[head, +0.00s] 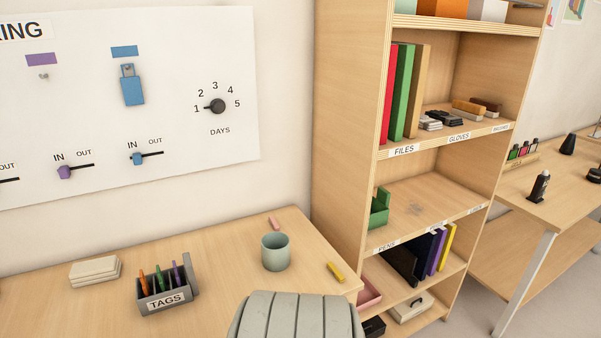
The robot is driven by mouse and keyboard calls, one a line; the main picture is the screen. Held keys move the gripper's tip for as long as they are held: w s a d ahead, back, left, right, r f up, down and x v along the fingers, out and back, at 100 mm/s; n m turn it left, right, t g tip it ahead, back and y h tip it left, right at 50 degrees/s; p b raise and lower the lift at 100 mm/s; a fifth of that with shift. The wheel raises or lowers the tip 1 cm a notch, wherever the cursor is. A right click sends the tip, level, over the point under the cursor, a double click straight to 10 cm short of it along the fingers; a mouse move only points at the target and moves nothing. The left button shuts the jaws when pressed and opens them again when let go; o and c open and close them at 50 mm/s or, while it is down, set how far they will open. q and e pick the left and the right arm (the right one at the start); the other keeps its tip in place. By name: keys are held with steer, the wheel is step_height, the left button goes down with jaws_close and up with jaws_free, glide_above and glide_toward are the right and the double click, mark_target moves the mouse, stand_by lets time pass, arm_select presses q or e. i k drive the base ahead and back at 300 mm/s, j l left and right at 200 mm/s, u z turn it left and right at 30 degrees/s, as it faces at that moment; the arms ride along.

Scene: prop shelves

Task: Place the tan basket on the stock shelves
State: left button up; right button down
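No tan basket can be made out in the head view. A tall wooden shelf unit (345,120) stands right of centre; whether it is the stock shelves I cannot tell. Its upper labelled shelf holds red, green and tan files (402,95), with dark and pale items at the right under GLOVES. The shelf below (425,205) holds a green box (379,209) at its left and is otherwise mostly bare. Lower shelves hold dark, purple and yellow upright items (435,250), a pink tray (368,293) and a pale box (411,306). Neither of my grippers is in view.
A wooden desk (225,295) holds a TAGS holder (165,300), a grey-green cup (275,251) and a pale stack (95,270). A wall board (190,60) hangs behind. Another table (550,205) stands right.

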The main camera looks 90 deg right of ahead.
mark_target(453, 197)
steer(key=k+l+z, duration=0.1)
steer(key=k+z, duration=0.45)
steer(key=z, duration=1.3)
steer(key=l, duration=0.4)
steer(key=i+l+z, duration=0.15)
steer(key=l, duration=0.25)
steer(key=i+l, duration=0.1)
steer(key=l, duration=0.3)
steer(key=l+z, duration=0.15)
steer(key=l, duration=0.25)
steer(key=i, duration=0.05)
